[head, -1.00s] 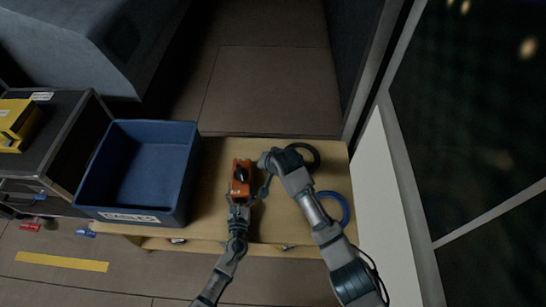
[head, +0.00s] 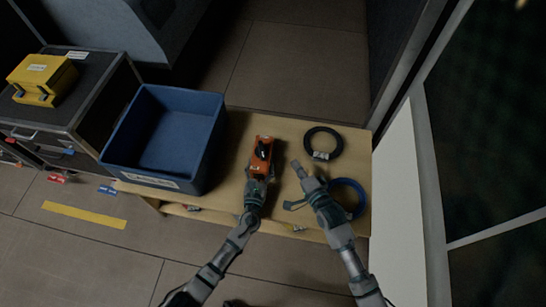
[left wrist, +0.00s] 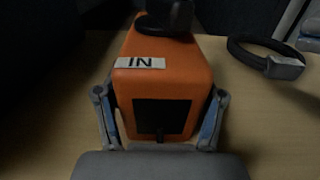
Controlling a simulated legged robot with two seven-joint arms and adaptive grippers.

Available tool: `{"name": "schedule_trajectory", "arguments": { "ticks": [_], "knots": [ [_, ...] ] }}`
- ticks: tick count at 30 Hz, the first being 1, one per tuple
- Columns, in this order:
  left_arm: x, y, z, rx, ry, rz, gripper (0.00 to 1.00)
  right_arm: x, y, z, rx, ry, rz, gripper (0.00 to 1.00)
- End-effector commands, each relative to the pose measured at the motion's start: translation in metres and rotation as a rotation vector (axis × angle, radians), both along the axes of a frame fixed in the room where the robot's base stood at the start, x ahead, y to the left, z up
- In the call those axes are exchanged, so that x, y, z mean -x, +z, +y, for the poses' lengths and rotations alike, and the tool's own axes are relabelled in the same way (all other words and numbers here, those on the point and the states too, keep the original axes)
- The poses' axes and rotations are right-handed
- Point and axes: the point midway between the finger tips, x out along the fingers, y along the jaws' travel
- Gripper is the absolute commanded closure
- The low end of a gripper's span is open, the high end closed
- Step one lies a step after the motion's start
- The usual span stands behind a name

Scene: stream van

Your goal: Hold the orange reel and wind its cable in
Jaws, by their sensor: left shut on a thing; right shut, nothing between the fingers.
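The orange reel (head: 257,166) stands on the wooden bench, with a black knob or crank (head: 263,150) on top. My left gripper (head: 257,178) is shut on the reel's near end. In the left wrist view the orange reel (left wrist: 165,85) sits between both fingers, with a white label reading "IN" and a dark opening on its near face. My right gripper (head: 298,184) is shut and empty, to the right of the reel and apart from it. I cannot make out a cable running from the reel.
A black cable coil (head: 323,143) and a blue coil (head: 347,198) lie on the right of the wooden bench (head: 290,130). A blue bin (head: 163,140) stands to the left. A yellow case (head: 42,80) sits on a dark flight case. A white panel bounds the bench's right side.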

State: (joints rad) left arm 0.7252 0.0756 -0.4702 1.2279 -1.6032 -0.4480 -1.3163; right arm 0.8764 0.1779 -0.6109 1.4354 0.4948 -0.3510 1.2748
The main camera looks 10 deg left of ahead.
Motion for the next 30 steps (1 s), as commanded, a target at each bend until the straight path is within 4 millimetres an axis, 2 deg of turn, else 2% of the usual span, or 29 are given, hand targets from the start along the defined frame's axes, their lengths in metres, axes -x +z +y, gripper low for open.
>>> {"name": "schedule_trajectory", "arguments": {
  "ticks": [3, 6, 10, 14, 26, 30],
  "knots": [
    [-0.001, 0.002, 0.0, 0.0, 0.0, -0.002, 0.73, 0.027, -0.006, -0.005, -0.146, -0.012, -0.033, 1.0],
    [-0.001, 0.002, 0.0, 0.0, 0.0, -0.002, 0.73, 0.041, -0.005, -0.007, -0.229, -0.016, -0.051, 1.0],
    [-0.001, 0.002, 0.0, 0.0, 0.0, -0.003, 0.73, 0.045, -0.004, -0.006, -0.275, -0.017, -0.061, 1.0],
    [-0.001, 0.002, 0.0, 0.0, 0.0, -0.003, 0.73, 0.033, -0.004, 0.002, -0.278, -0.017, -0.064, 1.0],
    [-0.001, 0.002, 0.0, 0.0, 0.0, -0.003, 0.73, -0.033, -0.003, 0.048, -0.274, -0.016, -0.064, 1.0],
    [-0.001, 0.002, 0.0, 0.0, 0.0, -0.003, 0.73, -0.026, -0.005, 0.069, -0.278, -0.016, -0.062, 1.0]
  ]
}}
